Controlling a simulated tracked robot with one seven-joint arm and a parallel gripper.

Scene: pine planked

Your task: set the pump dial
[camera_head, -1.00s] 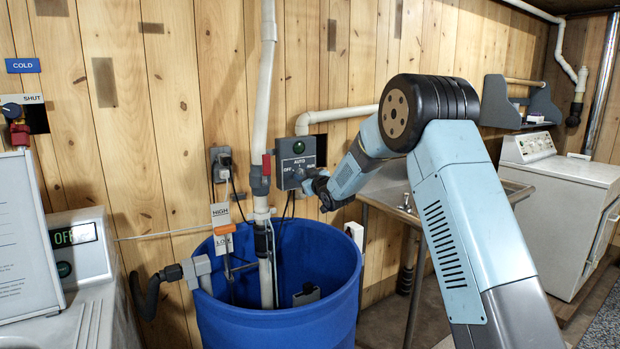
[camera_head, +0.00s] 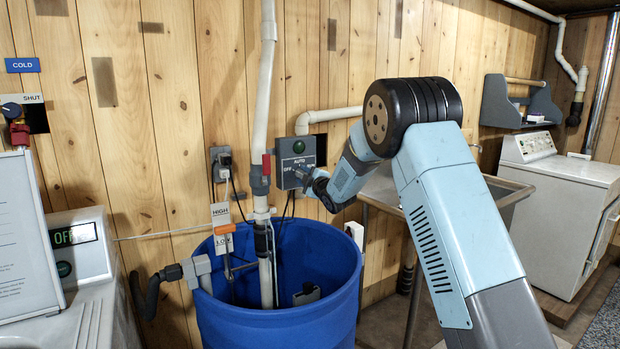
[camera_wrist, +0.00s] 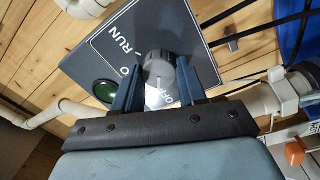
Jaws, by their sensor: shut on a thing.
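The pump dial (camera_wrist: 158,72) is a grey round knob on the dark grey control box (camera_head: 298,149) on the plank wall. The box face has white OFF, AUTO and RUN labels. In the wrist view my gripper (camera_wrist: 160,78) has its two blue fingers on either side of the knob, shut on it. In the head view my gripper (camera_head: 302,174) is at the lower front of the box and hides most of the dial. I cannot tell which label the dial points to. A dark green lamp (camera_wrist: 104,91) is beside the dial and looks unlit.
A blue barrel (camera_head: 277,324) stands open below the box, with a white pipe (camera_head: 262,90) rising from it. A red-handled valve (camera_head: 265,170) is just left of the box. A metal sink (camera_head: 490,190) and a white washer (camera_head: 560,190) are to the right.

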